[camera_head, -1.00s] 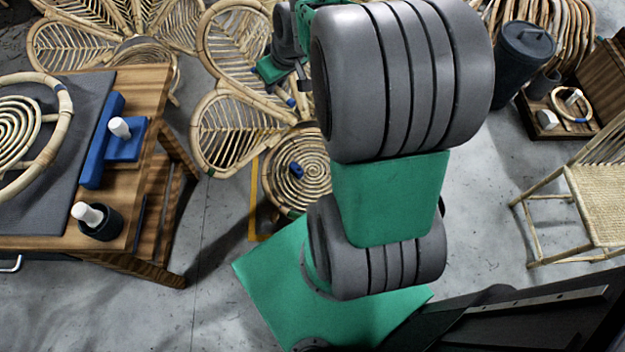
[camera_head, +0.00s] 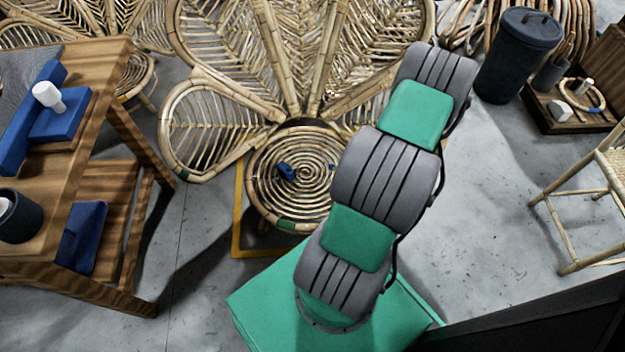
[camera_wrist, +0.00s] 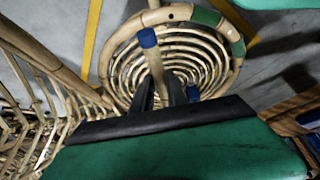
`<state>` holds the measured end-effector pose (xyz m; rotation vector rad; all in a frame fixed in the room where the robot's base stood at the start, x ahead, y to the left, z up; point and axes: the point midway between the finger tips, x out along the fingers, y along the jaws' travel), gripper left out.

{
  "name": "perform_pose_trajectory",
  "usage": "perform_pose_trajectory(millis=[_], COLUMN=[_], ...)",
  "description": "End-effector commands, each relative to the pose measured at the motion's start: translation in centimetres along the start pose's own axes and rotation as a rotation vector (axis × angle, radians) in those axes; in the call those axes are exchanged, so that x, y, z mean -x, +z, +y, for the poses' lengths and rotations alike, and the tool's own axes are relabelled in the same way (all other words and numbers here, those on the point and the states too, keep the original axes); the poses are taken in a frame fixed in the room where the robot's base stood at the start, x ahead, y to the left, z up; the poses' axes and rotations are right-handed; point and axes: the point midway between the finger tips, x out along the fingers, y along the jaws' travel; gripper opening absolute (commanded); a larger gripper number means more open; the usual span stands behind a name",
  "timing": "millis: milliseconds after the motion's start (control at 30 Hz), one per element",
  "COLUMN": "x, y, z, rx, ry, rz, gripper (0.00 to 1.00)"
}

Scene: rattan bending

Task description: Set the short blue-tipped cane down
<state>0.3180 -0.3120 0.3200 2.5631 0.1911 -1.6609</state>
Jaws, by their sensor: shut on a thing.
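My gripper (camera_wrist: 162,95) shows in the wrist view, with its dark fingers shut on a short pale cane (camera_wrist: 155,62). The cane's blue tip (camera_wrist: 148,38) points toward the top of the picture, over the round spiral rattan seat (camera_wrist: 118,62). Its lower end is hidden between the fingers. I cannot tell whether it touches the seat. In the head view, the spiral seat (camera_head: 262,190) carries a small blue piece (camera_head: 286,171). My gripper and the held cane are hidden there behind my arm.
A wooden workbench (camera_head: 95,75) with blue blocks stands at left. A petal-backed rattan chair (camera_head: 215,110) rises behind the seat. A dark bin (camera_head: 518,55) and a low tray (camera_head: 545,115) stand at the back right, a woven chair (camera_head: 585,200) at right. Grey floor (camera_head: 470,220) is clear between.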

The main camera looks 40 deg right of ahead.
Motion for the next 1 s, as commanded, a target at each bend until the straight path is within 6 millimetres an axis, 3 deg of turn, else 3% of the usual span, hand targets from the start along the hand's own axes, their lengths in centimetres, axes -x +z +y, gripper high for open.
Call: perform_pose_trajectory(millis=[267,433,667,800,1000], x=[-6.9,-11.3,-14.0,-16.5,-16.3], y=[-5.6,-6.7,-7.6,-6.5,-6.5], z=[1.1,1.6,1.9,2.0,2.0], rx=[0.009,0.004,0.003,0.001,0.001], ry=[-0.002,-0.003,-0.002,-0.001,0.0], rz=[0.0,-0.001,-0.001,-0.001,0.0], gripper=[0.0,0.0,0.0,0.0,0.0])
